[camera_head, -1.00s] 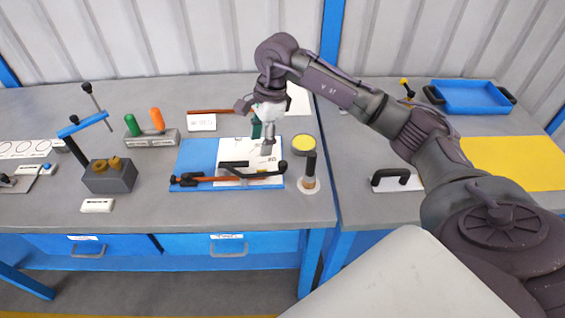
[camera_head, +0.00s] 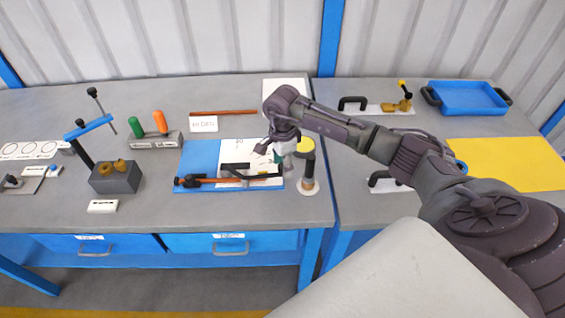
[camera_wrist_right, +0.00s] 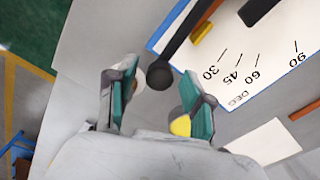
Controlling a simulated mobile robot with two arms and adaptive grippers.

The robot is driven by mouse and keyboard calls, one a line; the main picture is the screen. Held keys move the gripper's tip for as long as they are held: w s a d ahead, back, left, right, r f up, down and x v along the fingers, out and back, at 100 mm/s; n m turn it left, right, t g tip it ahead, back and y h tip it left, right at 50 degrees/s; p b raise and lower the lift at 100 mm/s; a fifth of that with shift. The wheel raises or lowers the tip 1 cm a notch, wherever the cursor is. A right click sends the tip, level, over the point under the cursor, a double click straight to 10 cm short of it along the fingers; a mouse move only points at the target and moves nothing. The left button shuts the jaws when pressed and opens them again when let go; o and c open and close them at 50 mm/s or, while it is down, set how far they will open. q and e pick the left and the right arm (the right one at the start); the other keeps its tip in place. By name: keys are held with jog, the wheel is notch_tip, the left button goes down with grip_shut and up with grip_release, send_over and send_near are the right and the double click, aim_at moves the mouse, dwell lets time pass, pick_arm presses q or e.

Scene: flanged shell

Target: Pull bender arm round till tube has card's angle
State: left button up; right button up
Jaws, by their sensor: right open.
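The tube bender is a blue board (camera_head: 199,158) with a white angle sheet (camera_head: 235,150). Its black bender arm (camera_head: 255,176) lies along the front, beside the copper-coloured tube (camera_head: 222,181), which looks straight. The wrist view shows the arm's black ball knob (camera_wrist_right: 159,77) and the sheet's 30, 45, 60 and 90 marks (camera_wrist_right: 240,75). My right gripper (camera_head: 279,158) is above the board's right end, hiding the knob there. In the wrist view its teal-padded fingers (camera_wrist_right: 158,92) are open, with the knob between or just beyond their tips; contact cannot be told. The angle card (camera_head: 203,124) stands behind the board; its number is too small to read surely.
A rack with green and orange handles (camera_head: 155,140) and a grey block (camera_head: 115,178) are left. Bench in front is clear.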

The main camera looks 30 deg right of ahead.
jog(key=shift+f, duration=0.45)
jog(key=shift+c, duration=0.2)
grip_shut()
